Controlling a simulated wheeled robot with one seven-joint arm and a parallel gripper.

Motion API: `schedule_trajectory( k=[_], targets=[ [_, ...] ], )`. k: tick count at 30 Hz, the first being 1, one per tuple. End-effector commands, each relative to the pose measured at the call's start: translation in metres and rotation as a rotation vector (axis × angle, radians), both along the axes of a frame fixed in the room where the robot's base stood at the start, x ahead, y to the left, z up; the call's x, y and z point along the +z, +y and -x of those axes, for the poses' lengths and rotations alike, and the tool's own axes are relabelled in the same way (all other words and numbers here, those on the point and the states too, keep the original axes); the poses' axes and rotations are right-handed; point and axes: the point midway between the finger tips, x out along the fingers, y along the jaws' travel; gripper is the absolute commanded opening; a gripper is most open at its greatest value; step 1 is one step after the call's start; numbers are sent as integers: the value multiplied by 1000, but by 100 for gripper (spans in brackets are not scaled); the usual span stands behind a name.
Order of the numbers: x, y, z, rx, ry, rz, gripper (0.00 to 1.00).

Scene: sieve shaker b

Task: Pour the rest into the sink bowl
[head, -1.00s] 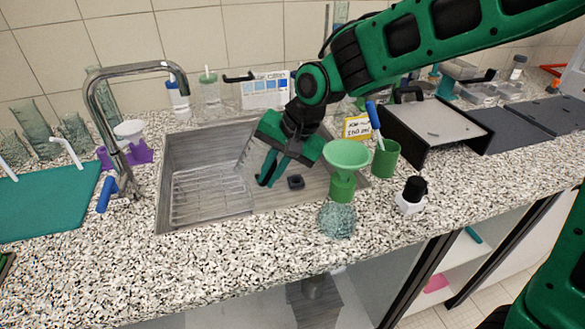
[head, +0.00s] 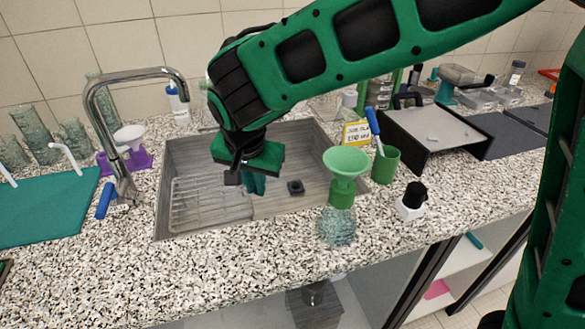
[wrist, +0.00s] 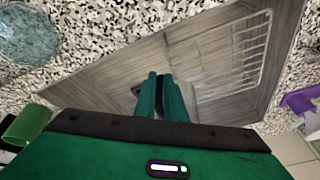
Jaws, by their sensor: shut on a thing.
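My gripper (head: 254,185) is over the bowl, pointing down, left of the drain. In the wrist view its green fingers (wrist: 163,82) are close together.
A wire rack (head: 205,205) fills the bowl's left side. The tap (head: 110,130) arches over the left edge. Right of the bowl stand a green funnel (head: 346,162), a clear glass vessel (head: 337,227), a green cup (head: 386,165) and a black-capped bottle (head: 411,200).

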Motion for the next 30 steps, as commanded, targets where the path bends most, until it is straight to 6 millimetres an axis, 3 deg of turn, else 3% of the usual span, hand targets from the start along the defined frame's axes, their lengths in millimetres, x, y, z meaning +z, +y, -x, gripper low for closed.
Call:
schedule_trajectory(
  k=[14,30],
  targets=[
    [5,8,4,-7,-50,106,0],
    [62,8,4,-9,-53,110,0]
  ],
)
